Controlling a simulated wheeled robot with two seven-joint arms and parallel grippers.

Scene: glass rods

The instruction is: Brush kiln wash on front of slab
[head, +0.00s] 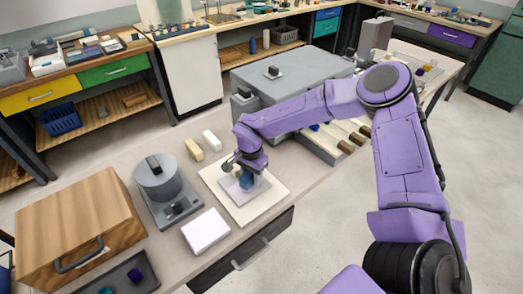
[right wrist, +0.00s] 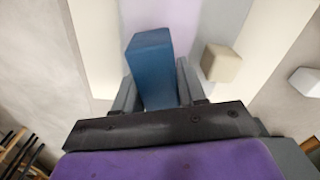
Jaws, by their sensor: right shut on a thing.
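My right gripper (head: 244,166) points down over the slab and is shut on a blue block-shaped piece (head: 246,181), which looks like a brush handle. In the right wrist view this blue piece (right wrist: 150,62) sits between the two grey fingers. Any bristles are hidden. The slab (head: 270,196) is a flat cream square on the worktable. A lavender-grey patch or plate (head: 231,188) lies on its middle, under the gripper. The blue piece appears at or just above this patch; I cannot tell whether it touches. My left gripper is not in view.
A wooden box (head: 75,220) and a grey pot (head: 157,178) on a base stand left. A pale lavender block (head: 206,231) lies in front. A large grey kiln-like box (head: 290,72) stands behind the arm.

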